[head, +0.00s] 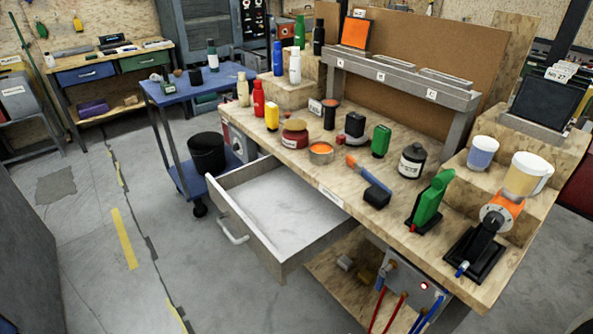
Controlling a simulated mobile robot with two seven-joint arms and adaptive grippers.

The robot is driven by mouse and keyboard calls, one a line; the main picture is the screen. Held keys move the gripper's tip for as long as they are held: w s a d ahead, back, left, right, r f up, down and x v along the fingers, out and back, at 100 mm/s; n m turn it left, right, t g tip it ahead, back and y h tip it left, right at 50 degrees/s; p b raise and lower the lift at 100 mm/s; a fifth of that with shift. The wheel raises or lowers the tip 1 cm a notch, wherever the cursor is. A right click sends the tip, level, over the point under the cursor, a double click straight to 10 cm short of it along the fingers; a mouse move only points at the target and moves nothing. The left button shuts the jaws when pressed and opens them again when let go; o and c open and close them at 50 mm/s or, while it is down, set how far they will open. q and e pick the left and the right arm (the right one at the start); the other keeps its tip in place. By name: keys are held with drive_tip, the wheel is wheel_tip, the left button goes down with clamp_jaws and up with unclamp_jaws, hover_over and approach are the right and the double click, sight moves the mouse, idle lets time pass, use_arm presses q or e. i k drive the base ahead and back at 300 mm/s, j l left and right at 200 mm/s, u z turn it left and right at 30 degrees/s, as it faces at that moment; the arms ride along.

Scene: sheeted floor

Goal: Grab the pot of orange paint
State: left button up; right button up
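An open round pot of orange paint (320,155) stands upright on the wooden workbench (300,162), near its front edge and above the open drawer. Its orange contents show from above. A dark red jar (295,136) stands close to its left, and a blue-handled brush-like tool with an orange end (368,172) lies to its right. Neither of my grippers can be made out in the head view.
A white-bottomed drawer (283,207) stands pulled out below the pot. Small bottles, including a yellow one (272,115), stand behind and left. A black container (412,161) and green tool (431,199) stand right. A blue cart (195,86) is at left; open floor lies in front.

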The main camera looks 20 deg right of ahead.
sight(320, 152)
drive_tip(key=j+z, duration=0.1)
drive_tip(key=z, duration=0.35)
drive_tip(key=i+j+z, duration=0.1)
drive_tip(key=z, duration=0.3)
drive_tip(key=j+z, duration=0.3)
drive_tip(key=j, duration=0.2)
drive_tip(key=j+z, duration=0.3)
drive_tip(key=j, duration=0.55)
drive_tip(key=k+j+z, duration=0.15)
drive_tip(key=j, duration=0.5)
drive_tip(key=k+z, duration=0.05)
